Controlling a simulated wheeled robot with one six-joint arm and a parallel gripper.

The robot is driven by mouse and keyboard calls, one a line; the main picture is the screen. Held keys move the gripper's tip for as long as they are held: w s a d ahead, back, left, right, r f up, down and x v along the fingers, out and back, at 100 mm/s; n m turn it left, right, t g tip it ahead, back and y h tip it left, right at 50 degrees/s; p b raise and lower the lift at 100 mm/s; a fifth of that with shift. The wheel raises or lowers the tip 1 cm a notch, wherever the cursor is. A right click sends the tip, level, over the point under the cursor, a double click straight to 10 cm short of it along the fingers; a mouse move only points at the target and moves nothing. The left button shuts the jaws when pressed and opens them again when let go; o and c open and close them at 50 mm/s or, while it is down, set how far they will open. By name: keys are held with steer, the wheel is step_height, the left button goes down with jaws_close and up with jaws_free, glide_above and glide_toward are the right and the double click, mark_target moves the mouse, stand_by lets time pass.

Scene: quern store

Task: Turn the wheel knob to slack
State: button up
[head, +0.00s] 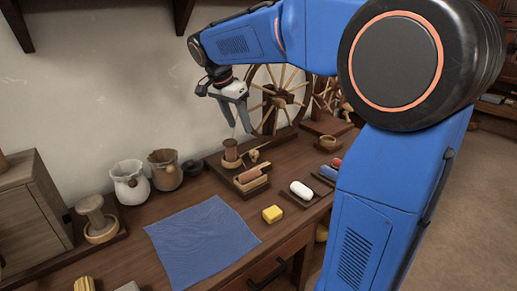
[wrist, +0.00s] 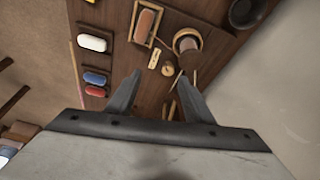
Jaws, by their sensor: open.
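A small pale wooden knob (head: 254,155) sits on the dark wheel base, in front of the spoked wooden wheel (head: 278,100). In the wrist view the knob (wrist: 167,70) shows between and just beyond the fingertips, beside a small pale plate (wrist: 154,59). My gripper (head: 241,132) is open and empty, above the base and to the left of the wheel. Its two fingers also show in the wrist view (wrist: 160,76), spread apart and pointing down at the base. Contact with the knob cannot be seen. The knob's marks are too small to read.
A brown spool (head: 231,149) stands close to the knob. A tray with an orange-brown block (head: 249,176), a white oval piece (head: 301,189), a yellow block (head: 272,214) and a blue cloth (head: 202,240) lie nearer the front. Two jars (head: 130,184) stand near the wall.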

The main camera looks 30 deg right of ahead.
steer(key=m, duration=0.2)
glide_toward(253, 152)
steer(key=shift+h, duration=0.3)
steer(key=x, duration=0.9)
steer(key=shift+a, duration=0.2)
steer(key=shift+c, duration=0.2)
steer(key=c, duration=1)
